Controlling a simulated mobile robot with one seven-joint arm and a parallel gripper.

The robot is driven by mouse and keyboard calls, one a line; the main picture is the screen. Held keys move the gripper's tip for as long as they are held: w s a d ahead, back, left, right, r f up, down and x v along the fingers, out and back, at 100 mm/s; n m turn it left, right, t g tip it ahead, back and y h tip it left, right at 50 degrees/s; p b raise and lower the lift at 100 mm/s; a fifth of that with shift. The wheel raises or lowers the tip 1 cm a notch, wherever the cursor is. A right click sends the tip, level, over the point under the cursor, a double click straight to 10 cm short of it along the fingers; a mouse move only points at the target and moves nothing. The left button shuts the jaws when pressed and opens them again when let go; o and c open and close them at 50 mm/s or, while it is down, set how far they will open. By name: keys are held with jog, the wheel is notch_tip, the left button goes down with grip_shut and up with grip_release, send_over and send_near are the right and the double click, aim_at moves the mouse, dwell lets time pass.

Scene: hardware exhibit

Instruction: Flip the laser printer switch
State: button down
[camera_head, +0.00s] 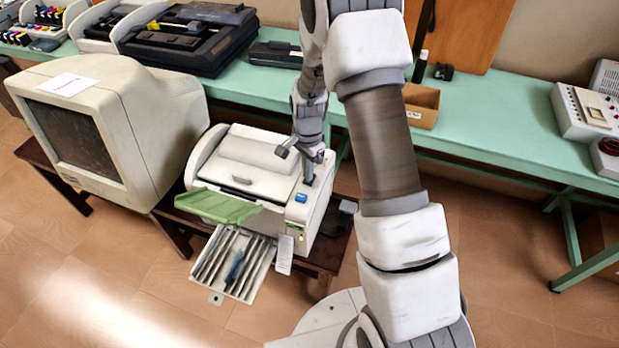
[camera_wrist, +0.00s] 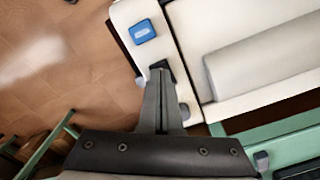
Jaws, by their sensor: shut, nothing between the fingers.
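The laser printer (camera_head: 250,160) is a cream-white machine on a low brown table, with its green flap and front tray open. A blue button or switch (camera_head: 301,197) sits on its top right panel; it also shows in the wrist view (camera_wrist: 143,31). My gripper (camera_head: 308,180) is over that same panel, a little behind the blue switch. In the wrist view my gripper's fingers (camera_wrist: 161,72) are together and empty. Their tips are at a small dark part on the panel, apart from the blue switch. I cannot tell whether they touch the panel.
A bulky old monitor (camera_head: 110,130) stands left of the printer. A long green table (camera_head: 490,130) runs behind, with black machines, a cardboard box (camera_head: 421,106) and a control box (camera_head: 590,110) on it. Brown floor (camera_head: 90,285) is clear at the front left.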

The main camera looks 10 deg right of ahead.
jog(key=shift+f+b, duration=0.65)
jog(key=shift+f, duration=0.2)
jog(key=shift+r, duration=0.15)
jog(key=shift+r+p, duration=2.2)
jog(key=shift+r, duration=1.15)
